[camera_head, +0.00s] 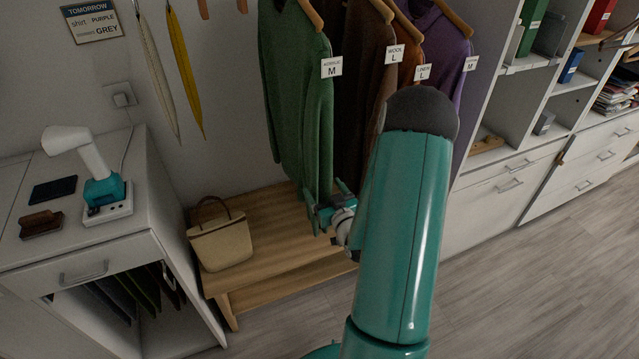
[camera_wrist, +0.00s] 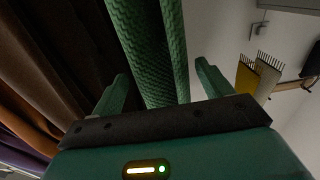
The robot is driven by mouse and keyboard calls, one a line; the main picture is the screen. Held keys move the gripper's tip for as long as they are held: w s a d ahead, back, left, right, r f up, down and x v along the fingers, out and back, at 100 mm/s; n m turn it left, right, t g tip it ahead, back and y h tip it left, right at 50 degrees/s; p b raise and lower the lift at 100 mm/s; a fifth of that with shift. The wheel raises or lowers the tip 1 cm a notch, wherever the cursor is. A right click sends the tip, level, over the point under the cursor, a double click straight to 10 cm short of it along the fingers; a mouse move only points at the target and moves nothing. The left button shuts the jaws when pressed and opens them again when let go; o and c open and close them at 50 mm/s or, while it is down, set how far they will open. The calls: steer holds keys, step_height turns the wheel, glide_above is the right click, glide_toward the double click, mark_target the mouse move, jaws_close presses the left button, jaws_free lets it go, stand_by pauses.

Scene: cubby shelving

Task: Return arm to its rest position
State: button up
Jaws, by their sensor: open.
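My gripper (camera_head: 324,202) is teal and open, near the lower hem of the green sweater (camera_head: 297,95) in the head view. In the wrist view, the two fingers of my gripper (camera_wrist: 160,84) stand apart. The knitted green sweater (camera_wrist: 147,40) shows between and beyond them; I cannot tell whether they touch it. My teal arm stretches from the bottom of the head view toward the hanging clothes and hides part of them.
Brown, orange and purple garments (camera_head: 448,50) hang right of the green one. A wooden bench (camera_head: 275,215) with a beige bag (camera_head: 222,243) stands below. A white cabinet (camera_head: 120,240) is at left, cubby shelving (camera_head: 510,120) at right. Floor (camera_head: 520,270) is clear at lower right.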

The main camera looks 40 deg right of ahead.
steer(key=v, duration=0.9)
steer(key=shift+s, duration=0.35)
steer(key=shift+a, duration=0.2)
